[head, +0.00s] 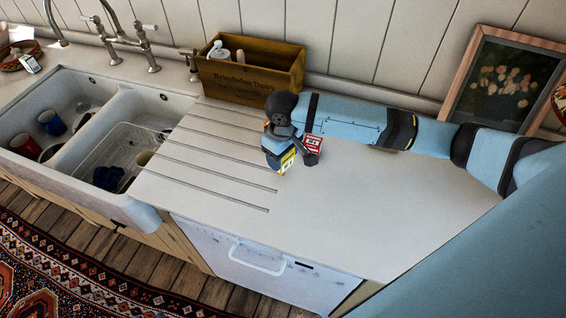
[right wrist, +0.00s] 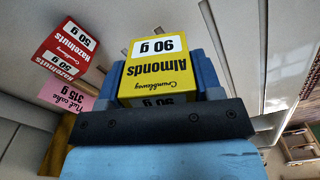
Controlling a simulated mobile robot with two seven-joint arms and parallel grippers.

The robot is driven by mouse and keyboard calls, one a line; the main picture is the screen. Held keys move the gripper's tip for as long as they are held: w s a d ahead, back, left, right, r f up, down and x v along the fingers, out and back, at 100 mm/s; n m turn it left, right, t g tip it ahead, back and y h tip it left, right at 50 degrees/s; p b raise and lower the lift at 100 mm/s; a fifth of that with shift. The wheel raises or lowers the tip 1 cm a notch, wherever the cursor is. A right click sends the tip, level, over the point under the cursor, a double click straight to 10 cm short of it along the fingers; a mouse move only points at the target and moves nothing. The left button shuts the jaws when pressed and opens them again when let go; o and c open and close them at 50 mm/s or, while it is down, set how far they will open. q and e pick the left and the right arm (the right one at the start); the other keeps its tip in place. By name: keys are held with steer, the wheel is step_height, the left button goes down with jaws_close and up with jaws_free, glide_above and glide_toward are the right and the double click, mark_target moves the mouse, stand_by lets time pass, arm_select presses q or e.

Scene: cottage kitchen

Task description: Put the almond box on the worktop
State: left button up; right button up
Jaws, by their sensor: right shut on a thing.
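I cannot tell whether the box touches the worktop. My left gripper is not in view.
A red hazelnut box (head: 313,145) is close beside the gripper; it also shows in the right wrist view (right wrist: 68,52) by a pink "Nut cake 315 g" card (right wrist: 62,92). A wooden crate (head: 250,78) stands behind, a sink (head: 110,120) left, a framed picture (head: 500,85) right. The worktop's front is clear.

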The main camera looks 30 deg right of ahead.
mark_target(283, 164)
steer(key=shift+f, duration=2)
steer(key=o, duration=1)
steer(key=shift+f, duration=0.15)
step_height(283, 164, up, 12)
steer(key=shift+r+b, duration=0.2)
steer(key=shift+b, duration=0.15)
steer(key=shift+s+f, duration=0.1)
